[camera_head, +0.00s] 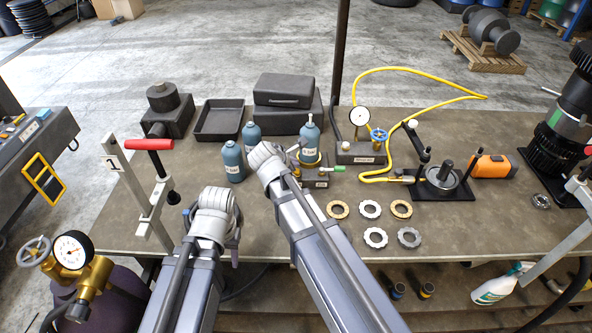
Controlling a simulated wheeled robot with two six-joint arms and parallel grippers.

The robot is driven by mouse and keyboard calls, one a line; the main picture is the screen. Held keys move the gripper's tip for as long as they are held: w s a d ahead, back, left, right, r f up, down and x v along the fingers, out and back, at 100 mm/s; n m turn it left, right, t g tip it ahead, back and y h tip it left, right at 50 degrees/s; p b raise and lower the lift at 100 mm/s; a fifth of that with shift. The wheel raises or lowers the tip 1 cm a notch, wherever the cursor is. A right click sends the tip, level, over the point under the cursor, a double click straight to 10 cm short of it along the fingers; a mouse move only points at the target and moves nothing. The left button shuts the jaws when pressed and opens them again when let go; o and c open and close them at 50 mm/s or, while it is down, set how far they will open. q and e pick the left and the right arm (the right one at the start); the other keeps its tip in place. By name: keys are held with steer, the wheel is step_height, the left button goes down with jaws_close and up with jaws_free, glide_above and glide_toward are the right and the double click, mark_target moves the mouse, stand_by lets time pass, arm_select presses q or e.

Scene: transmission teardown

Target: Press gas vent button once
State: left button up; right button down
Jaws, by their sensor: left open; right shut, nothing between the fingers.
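A dark filling stand (317,182) with a small label sits near the table's middle, and a teal gas bottle (311,142) stands upright on it. Beside it is a dark gauge block (361,153) with a round white-faced gauge (360,117), a blue valve wheel (378,135) and a yellow hose. I cannot tell which small part is the gas vent button. My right gripper (268,158) is shut and empty, just left of the filling stand; its wrist hides its fingertips and part of the stand. My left gripper (215,202) is open and empty over the table's front left.
Two more teal bottles (232,162) stand behind my grippers. Several metal rings (372,209) lie at front centre. An orange device (492,166) lies at right. A dark post (339,55) rises behind.

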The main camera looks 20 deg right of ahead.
stand_by(0.7)
steer(key=shift+f+b, duration=0.45)
steer(key=shift+f+b, duration=0.5)
stand_by(0.6)
steer(key=shift+r, duration=0.1)
steer(key=shift+r+p, duration=0.9)
steer(key=shift+p, duration=0.05)
step_height(320, 180, up, 5)
steer(key=p, duration=0.5)
stand_by(0.7)
